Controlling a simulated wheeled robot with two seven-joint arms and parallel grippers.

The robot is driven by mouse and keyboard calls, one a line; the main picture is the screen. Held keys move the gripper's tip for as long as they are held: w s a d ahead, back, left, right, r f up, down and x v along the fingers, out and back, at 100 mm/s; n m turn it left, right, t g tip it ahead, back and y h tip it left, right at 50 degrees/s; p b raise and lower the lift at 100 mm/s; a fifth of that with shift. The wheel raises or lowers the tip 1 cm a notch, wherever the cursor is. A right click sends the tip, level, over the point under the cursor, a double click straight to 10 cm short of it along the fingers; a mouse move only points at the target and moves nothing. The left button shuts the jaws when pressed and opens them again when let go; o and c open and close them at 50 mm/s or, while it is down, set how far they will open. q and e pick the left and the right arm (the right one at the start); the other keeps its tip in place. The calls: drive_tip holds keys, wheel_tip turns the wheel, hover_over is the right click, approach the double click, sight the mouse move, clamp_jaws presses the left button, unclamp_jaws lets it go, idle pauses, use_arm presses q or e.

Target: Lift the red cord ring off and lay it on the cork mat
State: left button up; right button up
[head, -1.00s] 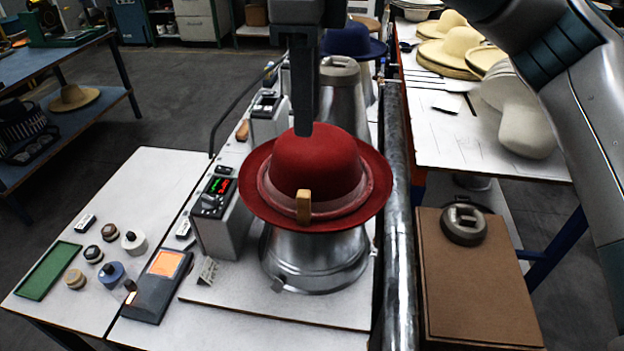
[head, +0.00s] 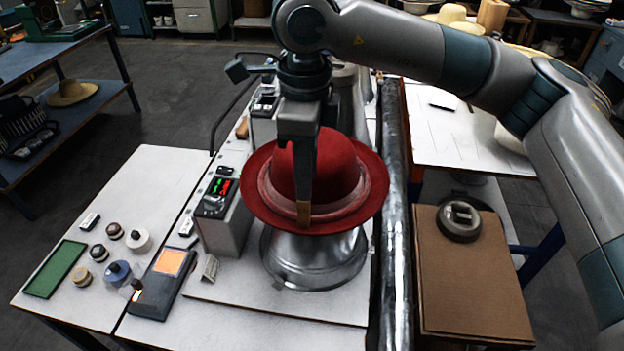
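The red cord ring (head: 345,208) lies around the foot of the crown of a red felt hat (head: 338,160), just above the brim. A small tan tab (head: 304,213) stands at its front. My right gripper (head: 304,201) points down in front of the crown, with its fingers at the tab. The fingers line up in this view, so I cannot tell whether they are open or shut on the tab. The brown board at the right looks like the cork mat (head: 475,290). My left gripper is not in view.
The hat sits on a metal press block (head: 315,262). A control box (head: 222,215) stands close to its left. A grey metal puck (head: 459,221) rests at the back of the brown board, whose front is bare. A thick metal rail (head: 398,250) runs between hat and board.

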drive_tip(key=shift+f, duration=0.85)
drive_tip(key=shift+w+a+f+p, duration=0.1)
drive_tip(key=shift+a+f+p, duration=0.1)
drive_tip(key=shift+f+p, duration=0.85)
drive_tip(key=shift+a+f+p, duration=0.1)
drive_tip(key=shift+f+p, duration=0.55)
drive_tip(key=shift+f, duration=0.25)
drive_tip(key=shift+w+f, duration=0.1)
drive_tip(key=shift+f, duration=0.55)
clamp_jaws()
